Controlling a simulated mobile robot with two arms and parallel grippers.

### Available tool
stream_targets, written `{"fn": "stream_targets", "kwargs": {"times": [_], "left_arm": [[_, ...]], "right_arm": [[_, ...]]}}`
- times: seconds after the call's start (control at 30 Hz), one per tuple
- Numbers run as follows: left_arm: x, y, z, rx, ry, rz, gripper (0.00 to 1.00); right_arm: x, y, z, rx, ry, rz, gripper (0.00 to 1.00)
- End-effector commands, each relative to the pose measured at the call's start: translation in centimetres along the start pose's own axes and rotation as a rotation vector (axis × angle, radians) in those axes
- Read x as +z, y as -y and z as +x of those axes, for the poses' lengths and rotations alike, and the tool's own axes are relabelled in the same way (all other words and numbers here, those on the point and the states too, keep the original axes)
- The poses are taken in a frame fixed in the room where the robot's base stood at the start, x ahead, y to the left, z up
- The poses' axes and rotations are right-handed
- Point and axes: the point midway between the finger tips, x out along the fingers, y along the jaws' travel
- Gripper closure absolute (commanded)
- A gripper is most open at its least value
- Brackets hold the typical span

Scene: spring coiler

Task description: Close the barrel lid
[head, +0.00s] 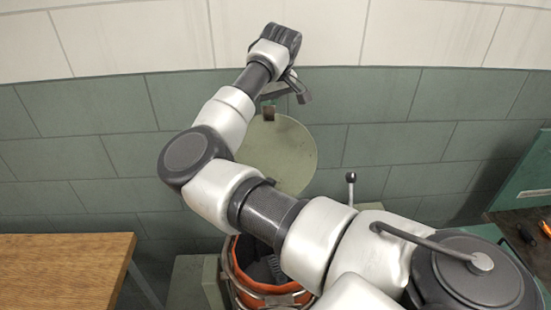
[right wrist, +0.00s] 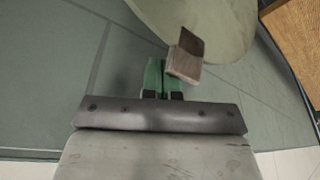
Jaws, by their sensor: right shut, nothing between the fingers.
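The barrel lid (head: 290,150) is a round, pale green disc standing raised, nearly upright, behind the barrel. A small brown tab (head: 270,113) sits at its upper rim. The orange barrel (head: 240,262) is open below, its mouth partly hidden by my right arm. My right gripper (head: 300,92) is up near the lid's top edge, with its fingers shut and empty. In the right wrist view the closed fingers (right wrist: 162,78) are just beside the tab (right wrist: 187,57), and the lid (right wrist: 210,20) fills the top. Whether they touch the tab is unclear. My left gripper is out of view.
A wooden table (head: 65,265) stands at the left. A green-edged workbench (head: 520,185) with tools is at the right. A lever with a round knob (head: 351,178) stands right of the lid. A tiled wall (head: 400,105) closes the back.

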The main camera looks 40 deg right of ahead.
Motion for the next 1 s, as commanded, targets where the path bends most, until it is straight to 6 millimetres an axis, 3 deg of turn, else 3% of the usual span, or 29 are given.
{"fn": "stream_targets", "kwargs": {"times": [0.63, 1.0], "left_arm": [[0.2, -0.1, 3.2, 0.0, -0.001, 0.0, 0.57], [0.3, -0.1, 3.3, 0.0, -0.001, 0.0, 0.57]], "right_arm": [[0.9, 0.1, 3.1, -0.001, -0.001, -0.001, 1.0], [1.0, 0.1, 3.2, -0.001, 0.001, -0.001, 1.0]]}}
